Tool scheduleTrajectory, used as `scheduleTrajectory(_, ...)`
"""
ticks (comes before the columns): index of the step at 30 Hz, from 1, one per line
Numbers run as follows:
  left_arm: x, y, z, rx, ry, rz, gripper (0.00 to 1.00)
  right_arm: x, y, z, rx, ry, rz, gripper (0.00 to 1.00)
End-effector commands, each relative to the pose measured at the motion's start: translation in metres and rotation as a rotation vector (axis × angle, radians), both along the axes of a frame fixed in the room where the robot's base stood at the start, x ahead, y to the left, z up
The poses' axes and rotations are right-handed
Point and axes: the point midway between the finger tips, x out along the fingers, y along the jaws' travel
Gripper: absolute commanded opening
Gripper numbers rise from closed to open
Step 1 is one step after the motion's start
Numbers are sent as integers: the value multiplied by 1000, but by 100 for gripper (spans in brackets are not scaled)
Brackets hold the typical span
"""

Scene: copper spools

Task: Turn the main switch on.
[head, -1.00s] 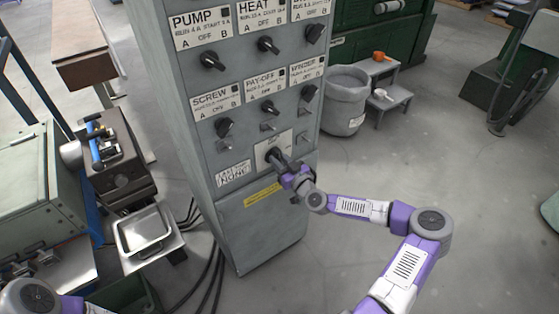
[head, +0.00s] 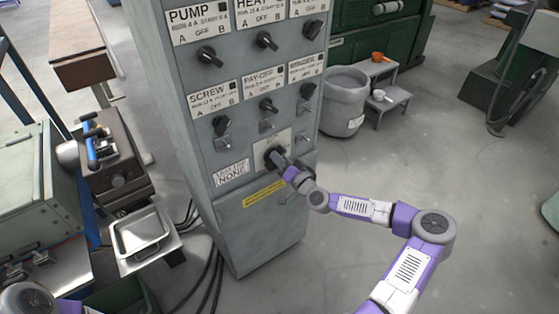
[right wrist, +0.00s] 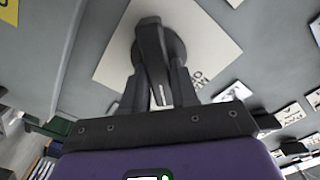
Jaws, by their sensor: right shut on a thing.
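The main switch (right wrist: 154,52) is a black rotary knob with a raised bar, on a white plate (head: 287,139) low on the grey cabinet's front. My right gripper (head: 279,160) is at this knob, and in the right wrist view its two dark fingers (right wrist: 156,84) sit on either side of the bar, shut on it. In that view the bar runs nearly along the fingers. The plate looks tilted there, and its lettering is partly hidden by the gripper. My left gripper is not in view; only part of my left arm shows at the bottom left.
Several other black knobs with labels, such as PUMP (head: 210,56) and SCREW (head: 221,125), sit above on the cabinet (head: 262,232). A grey bin (head: 343,103) and a small step stand (head: 386,102) stand behind right. A metal tray (head: 146,236) is at left. The right floor is clear.

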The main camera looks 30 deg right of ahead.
Motion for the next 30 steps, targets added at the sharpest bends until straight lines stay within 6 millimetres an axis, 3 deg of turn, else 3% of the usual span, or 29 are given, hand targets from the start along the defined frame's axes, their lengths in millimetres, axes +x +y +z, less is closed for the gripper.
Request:
scheduleTrajectory(18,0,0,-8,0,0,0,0,0,-2,-6,569,47,1,0)
scheduleTrajectory(30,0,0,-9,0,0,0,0,0,-2,-8,787,64,1,0)
